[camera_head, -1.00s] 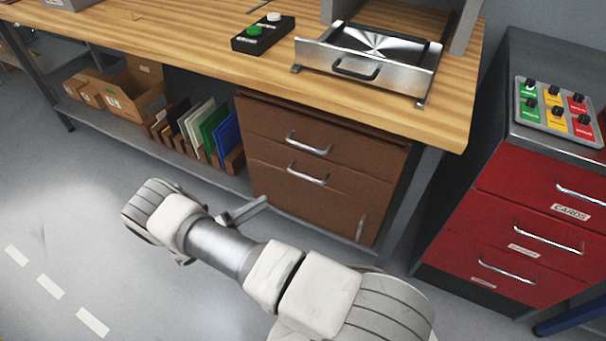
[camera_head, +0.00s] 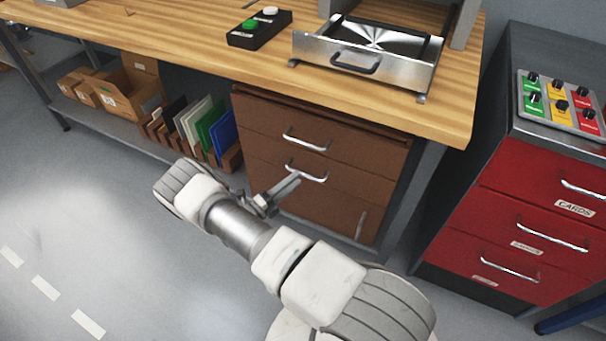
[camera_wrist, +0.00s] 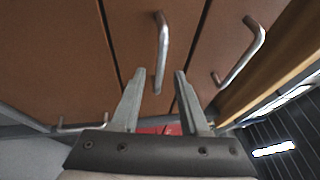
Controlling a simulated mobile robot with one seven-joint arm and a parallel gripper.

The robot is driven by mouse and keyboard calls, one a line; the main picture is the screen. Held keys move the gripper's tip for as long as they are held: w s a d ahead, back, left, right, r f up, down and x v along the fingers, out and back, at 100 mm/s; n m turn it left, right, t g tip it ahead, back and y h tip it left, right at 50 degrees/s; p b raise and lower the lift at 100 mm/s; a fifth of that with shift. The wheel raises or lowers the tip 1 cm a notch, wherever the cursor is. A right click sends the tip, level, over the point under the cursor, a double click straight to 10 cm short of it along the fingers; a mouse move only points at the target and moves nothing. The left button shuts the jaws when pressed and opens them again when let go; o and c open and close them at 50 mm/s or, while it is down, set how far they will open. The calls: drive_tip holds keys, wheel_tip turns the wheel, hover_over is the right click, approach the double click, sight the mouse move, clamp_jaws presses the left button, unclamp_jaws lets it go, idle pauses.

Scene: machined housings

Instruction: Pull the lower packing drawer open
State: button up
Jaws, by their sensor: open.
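The brown cabinet under the bench has an upper drawer (camera_head: 270,124) and a lower drawer (camera_head: 262,158), both closed. The lower drawer has a silver bar handle (camera_head: 307,174), and it also shows in the wrist view (camera_wrist: 162,45). My gripper (camera_head: 294,183) is open and empty in front of this handle. In the wrist view the handle's near end lies between my two fingertips (camera_wrist: 160,76); I cannot tell whether the fingers reach around it. The upper drawer's handle (camera_head: 306,142) also shows at the right of the wrist view (camera_wrist: 242,52).
A door with an upright handle (camera_head: 360,224) is below the drawers. The wooden bench top (camera_head: 200,55) overhangs the cabinet. Wooden racks of coloured panels (camera_head: 222,132) stand left. A red drawer cabinet (camera_head: 520,200) stands right. The floor in front is clear.

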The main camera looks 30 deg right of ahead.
sight(303, 174)
drive_tip(key=shift+x, duration=2.2)
drive_tip(key=shift+c, duration=0.3)
clamp_jaws()
